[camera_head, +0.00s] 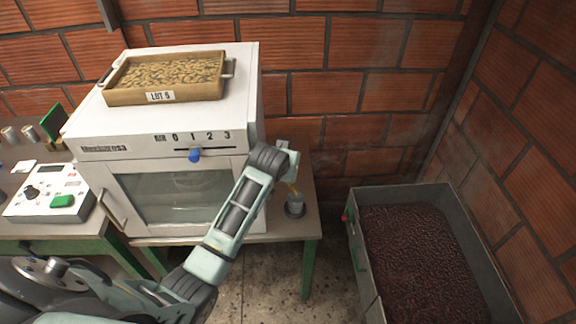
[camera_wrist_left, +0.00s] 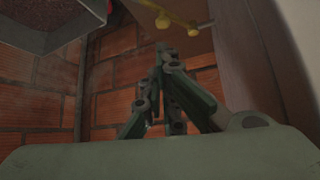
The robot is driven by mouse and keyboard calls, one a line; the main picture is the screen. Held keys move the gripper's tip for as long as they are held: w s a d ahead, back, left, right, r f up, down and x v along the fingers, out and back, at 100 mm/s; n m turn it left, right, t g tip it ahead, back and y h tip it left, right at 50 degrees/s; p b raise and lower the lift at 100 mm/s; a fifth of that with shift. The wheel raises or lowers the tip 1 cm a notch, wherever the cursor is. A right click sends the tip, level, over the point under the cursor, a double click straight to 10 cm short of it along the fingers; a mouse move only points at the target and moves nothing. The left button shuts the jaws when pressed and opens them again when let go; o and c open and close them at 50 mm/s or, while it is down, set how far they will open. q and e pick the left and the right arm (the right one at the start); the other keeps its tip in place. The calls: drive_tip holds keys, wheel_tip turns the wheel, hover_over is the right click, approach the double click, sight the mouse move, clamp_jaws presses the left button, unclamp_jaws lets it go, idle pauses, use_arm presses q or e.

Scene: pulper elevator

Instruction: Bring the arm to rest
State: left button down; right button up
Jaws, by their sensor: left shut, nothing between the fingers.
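My left arm enters the head view from the bottom left and reaches up across the front of the white machine (camera_head: 185,140). Its wrist end is beside the machine's right front edge; the fingers cannot be made out there. In the left wrist view my left gripper (camera_wrist_left: 162,50) is shut and empty, its fingertips together in front of the brick wall (camera_wrist_left: 110,105). My right gripper is not in view.
A tray labelled LOT 5 (camera_head: 160,97) rests on the machine. A control box (camera_head: 45,205) is at left. A grey bin (camera_head: 357,240) of dark granules stands at right. Floor between is clear.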

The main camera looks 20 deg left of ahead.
use_arm(q)
drive_tip(key=shift+s+r, duration=0.25)
drive_tip(key=s+d+f+m+g, duration=0.1)
drive_tip(key=s+d+f, duration=0.15)
drive_tip(key=s, duration=0.65)
drive_tip(key=s+d+f+m+g, duration=0.1)
drive_tip(key=s+f, duration=0.3)
drive_tip(key=s, duration=0.5)
drive_tip(key=s+d+r+m+g+h, duration=0.1)
drive_tip(key=s, duration=0.9)
drive_tip(key=s+d+r+m+g+h, duration=0.1)
drive_tip(key=s+d+g, duration=0.1)
drive_tip(key=s, duration=0.7)
wheel_tip(320, 180, down, 27)
drive_tip(key=s+g+b, duration=0.1)
drive_tip(key=b, duration=0.1)
drive_tip(key=s+a+f+g+b, duration=0.1)
drive_tip(key=s+a+f+b, duration=0.1)
drive_tip(key=s+f, duration=1.6)
wheel_tip(320, 180, down, 2)
drive_tip(key=shift+a+f+y+b, duration=0.1)
drive_tip(key=shift+a+y+b, duration=0.25)
drive_tip(key=shift+a, duration=0.2)
drive_tip(key=shift+w, duration=0.1)
